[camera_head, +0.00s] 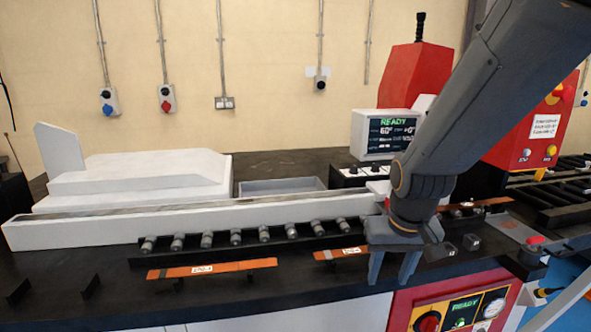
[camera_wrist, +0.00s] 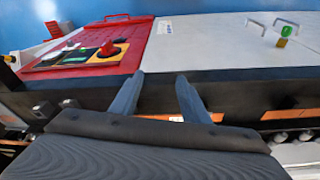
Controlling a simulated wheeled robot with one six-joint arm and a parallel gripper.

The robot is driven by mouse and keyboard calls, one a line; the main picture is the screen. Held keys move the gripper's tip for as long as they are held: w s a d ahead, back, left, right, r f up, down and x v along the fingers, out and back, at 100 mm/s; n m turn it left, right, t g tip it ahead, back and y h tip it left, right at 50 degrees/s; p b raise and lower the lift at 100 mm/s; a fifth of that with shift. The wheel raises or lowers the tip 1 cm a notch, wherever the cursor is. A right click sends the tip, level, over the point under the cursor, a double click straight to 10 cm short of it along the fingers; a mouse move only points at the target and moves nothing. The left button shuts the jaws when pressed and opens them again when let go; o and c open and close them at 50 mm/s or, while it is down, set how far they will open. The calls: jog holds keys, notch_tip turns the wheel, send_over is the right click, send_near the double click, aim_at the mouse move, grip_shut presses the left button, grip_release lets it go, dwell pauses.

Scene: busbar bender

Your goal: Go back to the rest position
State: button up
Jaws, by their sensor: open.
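My gripper (camera_head: 395,268) hangs down over the front part of the bench in the head view, at the end of my dark arm. Its two fingers are spread apart with nothing between them, and they also show in the wrist view (camera_wrist: 157,95). An orange-brown busbar (camera_head: 213,269) with a white label lies on low supports left of my gripper. A second labelled busbar (camera_head: 342,253) lies just left of my fingers, and its right part is hidden behind them. Whether the fingers touch it cannot be told.
A roller row (camera_head: 207,238) runs along a long white rail (camera_head: 120,228). A screen (camera_head: 386,134) reads READY. A red panel (camera_head: 455,310) is on the bench front. A red machine housing (camera_head: 523,135) stands at right. Small black supports (camera_head: 90,287) stand at front left.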

jog(key=s+f+g+b, duration=0.1)
jog(key=s+f+b, duration=0.3)
jog(key=f, duration=0.3)
jog(key=s+f+g+b, duration=0.1)
jog(key=s+f+b, duration=0.3)
jog(key=f+b, duration=0.2)
jog(key=shift+f+g, duration=0.4)
jog(key=shift+f, duration=0.1)
dwell(1.3)
